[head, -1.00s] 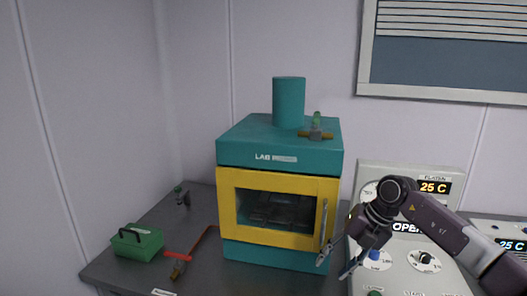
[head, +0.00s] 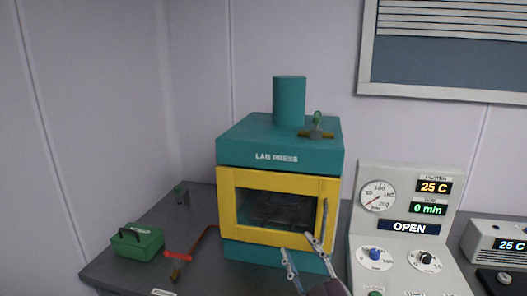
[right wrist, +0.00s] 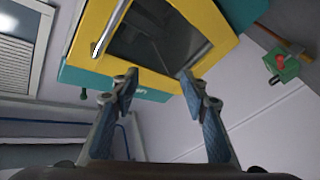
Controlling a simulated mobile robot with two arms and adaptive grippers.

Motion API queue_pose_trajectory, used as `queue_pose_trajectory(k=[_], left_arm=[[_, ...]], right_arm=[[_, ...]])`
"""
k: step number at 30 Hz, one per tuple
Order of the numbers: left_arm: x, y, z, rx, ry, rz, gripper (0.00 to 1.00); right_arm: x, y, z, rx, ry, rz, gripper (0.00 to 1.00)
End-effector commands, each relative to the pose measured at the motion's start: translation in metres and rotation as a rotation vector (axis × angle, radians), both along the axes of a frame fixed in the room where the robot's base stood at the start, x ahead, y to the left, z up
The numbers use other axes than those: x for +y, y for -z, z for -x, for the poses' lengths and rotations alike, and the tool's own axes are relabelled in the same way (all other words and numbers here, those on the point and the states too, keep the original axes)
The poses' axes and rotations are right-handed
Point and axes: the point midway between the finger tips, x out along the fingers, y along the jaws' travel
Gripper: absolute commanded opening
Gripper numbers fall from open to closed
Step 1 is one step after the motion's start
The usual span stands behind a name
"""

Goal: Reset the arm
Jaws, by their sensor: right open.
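In the right wrist view the open gripper (right wrist: 158,84) points at the press, with the yellow door (right wrist: 222,36) beyond the fingertips. The door looks shut, and its metal handle (head: 325,220) runs down its right side. My left gripper is out of view.
A control panel (head: 455,262) reading OPEN and 25 C stands right of the press. Another device (head: 484,240) sits farther right. A green toolbox (head: 137,242) and a red-handled valve (head: 178,255) are on the left of the grey bench (head: 205,272).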

Motion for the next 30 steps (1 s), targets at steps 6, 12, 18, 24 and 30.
queue_pose_trajectory(k=[6, 12, 18, 24, 30], left_arm=[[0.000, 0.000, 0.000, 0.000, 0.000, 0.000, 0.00], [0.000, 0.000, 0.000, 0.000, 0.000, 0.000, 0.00], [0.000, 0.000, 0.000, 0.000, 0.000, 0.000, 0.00], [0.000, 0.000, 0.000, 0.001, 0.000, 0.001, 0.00], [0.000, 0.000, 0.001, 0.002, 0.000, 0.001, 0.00]], right_arm=[[-0.079, 0.119, 0.066, 0.471, 0.277, -0.163, 0.41], [-0.113, 0.209, 0.170, 0.893, 0.417, -0.225, 0.41], [-0.119, 0.250, 0.259, 1.182, 0.464, -0.236, 0.41], [-0.118, 0.267, 0.333, 1.402, 0.475, -0.235, 0.41], [-0.116, 0.304, 0.338, 1.458, 0.475, -0.225, 0.41]])
